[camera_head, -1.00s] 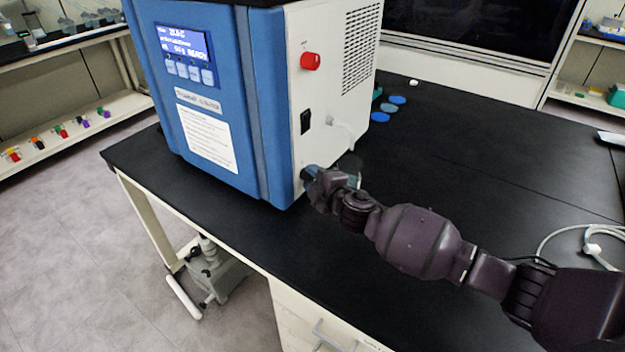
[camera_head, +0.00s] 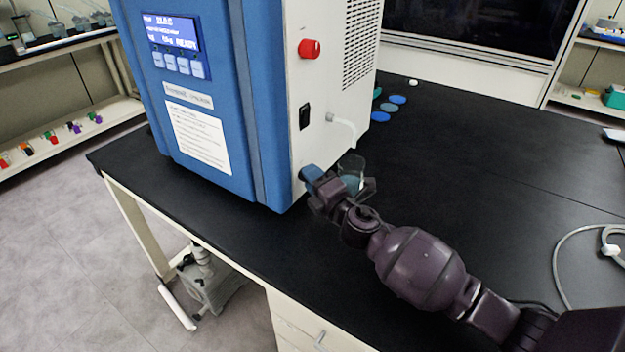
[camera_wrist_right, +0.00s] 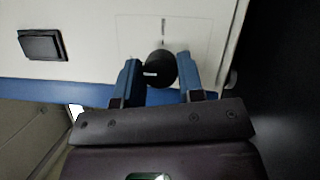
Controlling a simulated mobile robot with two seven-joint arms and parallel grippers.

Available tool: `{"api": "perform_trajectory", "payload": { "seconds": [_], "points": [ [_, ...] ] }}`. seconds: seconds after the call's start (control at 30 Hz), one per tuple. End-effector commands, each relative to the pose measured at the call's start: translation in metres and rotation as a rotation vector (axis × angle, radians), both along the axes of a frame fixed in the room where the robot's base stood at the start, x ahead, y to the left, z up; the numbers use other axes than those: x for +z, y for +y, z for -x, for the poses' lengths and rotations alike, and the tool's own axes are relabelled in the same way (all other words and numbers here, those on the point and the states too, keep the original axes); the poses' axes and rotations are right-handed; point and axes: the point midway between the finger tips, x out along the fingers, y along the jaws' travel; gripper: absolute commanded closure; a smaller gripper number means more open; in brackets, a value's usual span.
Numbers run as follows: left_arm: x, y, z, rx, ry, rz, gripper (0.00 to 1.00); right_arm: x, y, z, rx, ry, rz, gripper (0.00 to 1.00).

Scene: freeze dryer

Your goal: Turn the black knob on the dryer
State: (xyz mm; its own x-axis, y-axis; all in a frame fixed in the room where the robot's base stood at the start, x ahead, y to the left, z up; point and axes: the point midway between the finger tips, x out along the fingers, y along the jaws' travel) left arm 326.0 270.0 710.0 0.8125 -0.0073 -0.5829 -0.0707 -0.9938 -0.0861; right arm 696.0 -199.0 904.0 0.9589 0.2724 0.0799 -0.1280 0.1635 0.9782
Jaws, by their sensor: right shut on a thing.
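The black knob (camera_wrist_right: 160,68) sits on the dryer's light side panel in the right wrist view. A short white mark on it lies roughly level in that picture. The two blue fingers of my right gripper (camera_wrist_right: 160,78) are on either side of the knob, shut on it. In the head view my right gripper (camera_head: 314,181) is at the low front part of the side panel and hides the knob. The blue and white dryer (camera_head: 215,100) stands on the black bench, its display lit. My left gripper is not in view.
A red knob (camera_head: 309,49), a black switch (camera_head: 304,117) and a white spout (camera_head: 342,124) are higher on the side panel. A clear beaker (camera_head: 352,168) stands close behind my gripper. Blue and green discs (camera_head: 389,107) lie farther back. The bench to the right is mostly clear.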

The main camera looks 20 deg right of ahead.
Motion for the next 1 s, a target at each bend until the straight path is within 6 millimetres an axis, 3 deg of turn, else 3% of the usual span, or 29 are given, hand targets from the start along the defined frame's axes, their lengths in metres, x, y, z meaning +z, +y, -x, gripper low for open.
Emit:
{"api": "perform_trajectory", "payload": {
  "seconds": [0.33,0.37,0.5,0.83,1.0],
  "points": [
    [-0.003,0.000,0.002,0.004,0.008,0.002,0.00,-0.001,0.001,0.001,0.003,0.001,0.004,0.88],
    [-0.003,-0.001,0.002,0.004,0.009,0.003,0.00,-0.001,0.001,0.001,0.003,0.001,0.004,0.61],
    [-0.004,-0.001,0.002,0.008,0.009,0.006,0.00,-0.001,0.001,0.001,0.002,0.001,0.002,0.40],
    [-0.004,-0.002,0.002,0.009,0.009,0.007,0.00,-0.001,0.000,0.002,0.001,0.000,0.002,0.39],
    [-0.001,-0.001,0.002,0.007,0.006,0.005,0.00,-0.002,-0.004,0.016,0.001,0.001,0.001,0.39]
  ]
}}
